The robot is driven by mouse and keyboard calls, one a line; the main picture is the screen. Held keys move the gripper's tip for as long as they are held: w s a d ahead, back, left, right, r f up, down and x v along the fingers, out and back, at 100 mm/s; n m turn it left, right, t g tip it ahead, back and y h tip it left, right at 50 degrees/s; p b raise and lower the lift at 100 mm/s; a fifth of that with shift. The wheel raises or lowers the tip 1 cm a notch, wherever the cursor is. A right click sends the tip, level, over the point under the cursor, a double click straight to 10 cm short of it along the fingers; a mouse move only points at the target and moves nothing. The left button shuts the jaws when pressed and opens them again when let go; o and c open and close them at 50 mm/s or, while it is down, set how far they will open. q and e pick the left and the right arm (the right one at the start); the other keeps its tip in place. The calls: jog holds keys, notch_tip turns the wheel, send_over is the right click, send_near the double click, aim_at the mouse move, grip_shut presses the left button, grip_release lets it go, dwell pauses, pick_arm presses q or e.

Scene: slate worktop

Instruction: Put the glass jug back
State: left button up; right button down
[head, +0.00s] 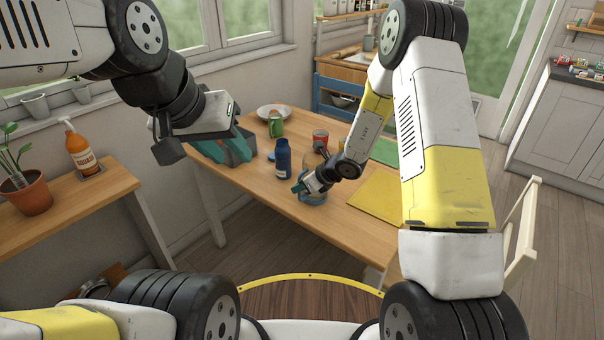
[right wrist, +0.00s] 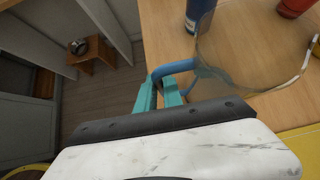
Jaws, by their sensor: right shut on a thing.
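The clear glass jug (head: 316,200) is near the front edge of the wooden table in the head view, partly hidden by my right gripper (head: 302,187). In the right wrist view its glass body (right wrist: 245,50) fills the upper right, and its blue handle (right wrist: 172,68) runs between the teal fingers. My right gripper (right wrist: 160,92) is shut on that handle. I cannot tell whether the jug's base touches the table. My left gripper (head: 228,146) is over the table's left end, its teal fingers apart, with no held thing visible.
A dark blue bottle (head: 283,160) stands close left of the jug. A green can (head: 275,124), a white plate (head: 273,111) and a red can (head: 320,140) are farther back. A yellow mat (head: 372,201) and green mat (head: 384,151) lie to the right. A side shelf holds an orange bottle (head: 82,150).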

jog(key=shift+f, duration=0.1)
jog(key=c, duration=1.5)
grip_release()
jog(key=v, duration=1.2)
jog(key=s+r+n, duration=0.5)
jog(key=r+n, duration=0.1)
jog(key=r, duration=0.2)
jog(key=s+r+n, duration=0.5)
jog(key=r+n, duration=0.2)
jog(key=r, duration=0.2)
jog(key=s+d+r+n+h, duration=0.2)
jog(key=s+d+r+n, duration=0.1)
jog(key=s+d+n, duration=0.2)
jog(key=s+d+r+n+h, duration=0.3)
jog(key=s+d+n, duration=0.3)
jog(key=s, duration=0.4)
jog(key=shift+d+r+n+t, duration=0.15)
jog(key=shift+r+n+t, duration=0.25)
jog(key=shift+n, duration=0.5)
